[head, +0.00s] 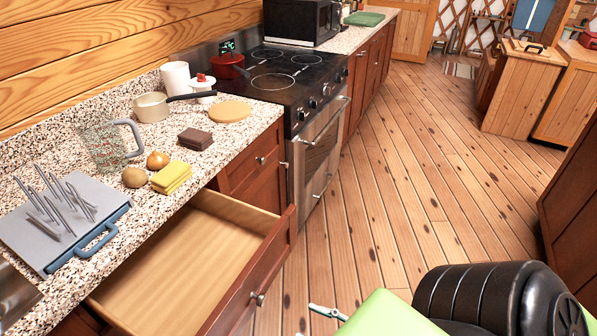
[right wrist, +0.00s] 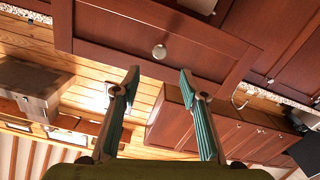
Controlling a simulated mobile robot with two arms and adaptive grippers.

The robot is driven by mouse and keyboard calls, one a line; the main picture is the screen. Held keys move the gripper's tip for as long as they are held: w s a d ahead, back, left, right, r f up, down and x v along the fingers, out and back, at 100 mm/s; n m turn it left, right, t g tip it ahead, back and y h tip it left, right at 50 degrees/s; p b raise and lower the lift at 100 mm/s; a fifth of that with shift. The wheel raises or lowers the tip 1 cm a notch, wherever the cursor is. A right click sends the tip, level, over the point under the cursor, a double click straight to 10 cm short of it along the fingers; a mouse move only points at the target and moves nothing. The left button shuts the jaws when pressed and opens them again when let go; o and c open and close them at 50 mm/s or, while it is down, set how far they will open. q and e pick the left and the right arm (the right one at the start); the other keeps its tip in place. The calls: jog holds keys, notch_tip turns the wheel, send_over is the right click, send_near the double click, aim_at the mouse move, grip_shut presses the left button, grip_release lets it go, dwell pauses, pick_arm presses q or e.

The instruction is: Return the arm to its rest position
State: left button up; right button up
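My right arm comes in at the bottom right of the head view. A finger of its gripper (head: 328,312) shows just right of the open drawer (head: 240,309). In the right wrist view the gripper (right wrist: 160,76) has its two teal-padded fingers spread wide with nothing between them. The drawer front and its round knob (right wrist: 159,51) lie beyond the fingertips, apart from them. In the head view the same knob (head: 259,299) is left of the gripper. The visible part of the drawer is empty. My left gripper is not in view.
The speckled counter (head: 60,165) holds a dish rack (head: 60,220), glass jug (head: 105,148), yellow sponge (head: 171,177), saucepan (head: 151,107) and other items. A stove (head: 290,80) stands beyond. The wooden floor (head: 400,180) is clear; a dark cabinet (head: 575,215) stands at the right.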

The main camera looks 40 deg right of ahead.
jog(key=shift+s+d, duration=0.1)
jog(key=shift+s, duration=0.15)
dwell(0.4)
